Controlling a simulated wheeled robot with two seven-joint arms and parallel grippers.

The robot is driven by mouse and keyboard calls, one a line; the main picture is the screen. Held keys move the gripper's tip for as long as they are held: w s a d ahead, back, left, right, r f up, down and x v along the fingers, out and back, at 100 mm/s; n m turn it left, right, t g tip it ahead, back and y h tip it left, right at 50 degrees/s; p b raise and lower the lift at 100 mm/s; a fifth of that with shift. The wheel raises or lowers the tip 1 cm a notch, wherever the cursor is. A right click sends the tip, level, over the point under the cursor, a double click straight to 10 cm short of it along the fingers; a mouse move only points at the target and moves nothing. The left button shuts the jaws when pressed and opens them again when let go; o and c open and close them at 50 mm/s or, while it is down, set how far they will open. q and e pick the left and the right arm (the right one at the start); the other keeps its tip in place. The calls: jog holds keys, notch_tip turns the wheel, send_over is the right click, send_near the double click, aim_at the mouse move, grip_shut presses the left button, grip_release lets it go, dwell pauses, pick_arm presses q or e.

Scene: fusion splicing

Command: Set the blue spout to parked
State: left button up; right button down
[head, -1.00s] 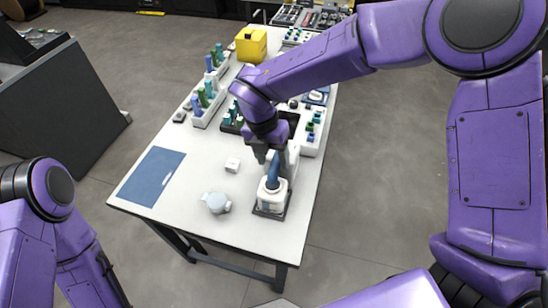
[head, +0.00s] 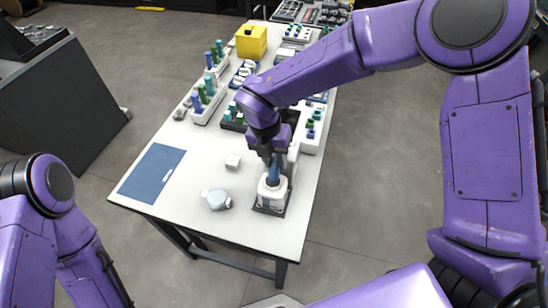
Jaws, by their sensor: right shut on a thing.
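The blue spout (head: 273,171) stands on top of a white bottle-like device (head: 272,193) near the right front part of the table. The device rests on a dark square base. My right gripper (head: 273,158) points down from above and is shut on the blue spout; its fingertips are partly hidden. My left arm shows at the lower left, but its gripper is out of view.
A round pale-blue lidded item (head: 217,199), a small white box (head: 233,162) and a blue mat (head: 152,173) lie left of the device. White racks with green and blue pieces (head: 203,95) and a yellow box (head: 251,41) stand farther back. The table's front edge is clear.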

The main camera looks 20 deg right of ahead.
aim_at(293, 164)
jog(key=n, duration=0.1)
jog(key=d+n, duration=0.1)
jog(key=shift+s+r+n+p, duration=0.1)
jog(key=shift+s+n+p, duration=0.15)
jog(key=shift+n+p, duration=0.15)
jog(key=n, duration=0.1)
jog(key=d+n+p, duration=0.1)
jog(key=shift+s+n+t, duration=0.15)
jog(key=shift+n+t, duration=0.15)
jog(key=shift+t, duration=0.1)
jog(key=n+p, duration=0.1)
jog(key=d+n+p, duration=0.1)
jog(key=n, duration=0.1)
jog(key=shift+d+r+t, duration=0.1)
jog(key=shift+d+t, duration=0.05)
jog(key=shift+t, duration=0.25)
jog(key=shift+d+n+p, duration=0.25)
jog(key=shift+n+p, duration=0.25)
jog(key=shift+n, duration=0.25)
jog(key=shift+d+n+p, duration=0.25)
jog(key=shift+n+p, duration=0.25)
jog(key=shift+n, duration=0.25)
jog(key=shift+w, duration=0.2)
jog(key=c, duration=0.8)
grip_release()
jog(key=shift+f, duration=0.2)
jog(key=shift+c, duration=0.2)
